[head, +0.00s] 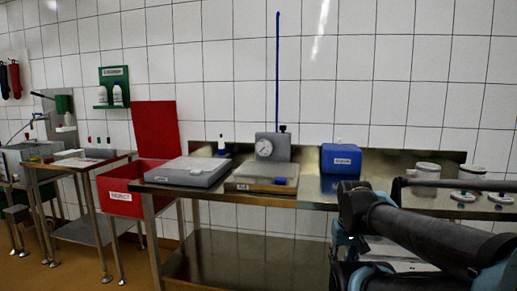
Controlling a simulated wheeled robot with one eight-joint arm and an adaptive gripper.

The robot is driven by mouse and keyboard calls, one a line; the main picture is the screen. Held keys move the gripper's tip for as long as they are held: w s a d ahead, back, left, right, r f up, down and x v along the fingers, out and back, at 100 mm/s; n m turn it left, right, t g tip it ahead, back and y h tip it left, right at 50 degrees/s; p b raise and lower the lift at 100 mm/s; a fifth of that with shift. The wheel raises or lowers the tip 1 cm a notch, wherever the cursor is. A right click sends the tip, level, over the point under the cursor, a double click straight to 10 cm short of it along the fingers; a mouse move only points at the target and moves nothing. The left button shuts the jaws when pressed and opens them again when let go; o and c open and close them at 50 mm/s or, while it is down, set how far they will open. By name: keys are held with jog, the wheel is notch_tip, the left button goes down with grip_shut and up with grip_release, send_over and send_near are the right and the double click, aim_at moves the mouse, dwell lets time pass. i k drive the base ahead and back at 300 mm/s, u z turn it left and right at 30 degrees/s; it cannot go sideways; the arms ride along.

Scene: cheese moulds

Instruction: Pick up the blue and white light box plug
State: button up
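A small blue and white upright object (222,146) shows at the back of the steel table, behind a grey flat box (188,171). It may be the light box plug, but it is too small to be sure. The grey box has a pale top and a small label on its front. My dark arm reaches in from the right edge in front of the table's right part. I cannot make out my gripper's fingers in the head view.
On the steel table (240,243) stand a gauge device (272,147), a tray-like unit (262,177) and a blue box (341,158). White moulds (424,171) and small discs (463,196) are at right. A red bin (130,190) stands left, with a smaller table (82,166) beyond.

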aim_at(221, 141)
jog(key=z, duration=1.35)
jog(key=k, duration=1.3)
jog(key=u, duration=1.8)
jog(key=i, duration=1)
jog(key=z, duration=0.05)
